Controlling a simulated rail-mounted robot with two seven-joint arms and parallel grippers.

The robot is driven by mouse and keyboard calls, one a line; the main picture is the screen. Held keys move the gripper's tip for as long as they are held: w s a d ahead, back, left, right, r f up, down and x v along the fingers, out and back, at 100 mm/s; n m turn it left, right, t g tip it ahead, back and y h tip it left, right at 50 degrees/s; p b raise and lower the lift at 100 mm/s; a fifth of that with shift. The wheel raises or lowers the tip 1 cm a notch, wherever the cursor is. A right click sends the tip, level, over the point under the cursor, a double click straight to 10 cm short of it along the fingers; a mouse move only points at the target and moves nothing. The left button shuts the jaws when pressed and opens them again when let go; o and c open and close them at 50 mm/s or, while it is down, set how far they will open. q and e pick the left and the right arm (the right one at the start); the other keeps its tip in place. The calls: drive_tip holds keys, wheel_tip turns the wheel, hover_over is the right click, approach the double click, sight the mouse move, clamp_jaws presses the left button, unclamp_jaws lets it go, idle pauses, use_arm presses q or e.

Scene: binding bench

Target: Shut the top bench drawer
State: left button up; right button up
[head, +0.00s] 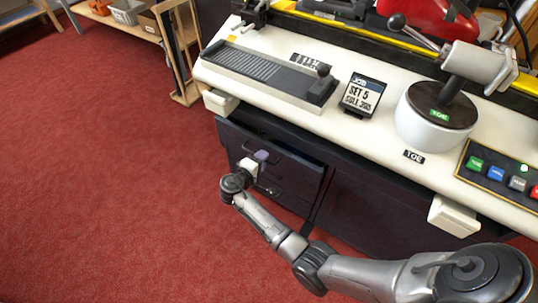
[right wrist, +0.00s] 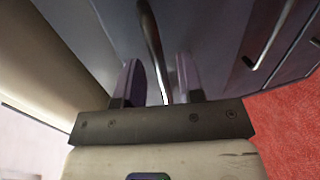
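The top bench drawer (head: 306,174) is in the dark cabinet under the cream bench top. It stands pulled out, with a dark gap showing between its front and the bench edge. My right gripper (head: 266,157) is at the drawer's front. In the right wrist view, its two fingers (right wrist: 161,80) are apart, on either side of the bar handle (right wrist: 151,40). There is space beside the bar, and I cannot tell whether either finger touches it. My left gripper is not in view.
A lower drawer handle (head: 268,190) shows below my gripper. A cabinet panel (head: 365,200) stands to the right. The bench top (head: 370,135) overhangs the drawers and carries a job card (head: 362,96) and a button panel (head: 497,172). The red floor (head: 110,190) at left is clear.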

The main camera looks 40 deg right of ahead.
drive_tip(key=shift+w+d+f, duration=0.15)
drive_tip(key=shift+d, duration=0.45)
drive_tip(key=shift+a, duration=0.25)
drive_tip(key=shift+c, duration=0.9)
clamp_jaws()
drive_tip(key=shift+d, duration=0.1)
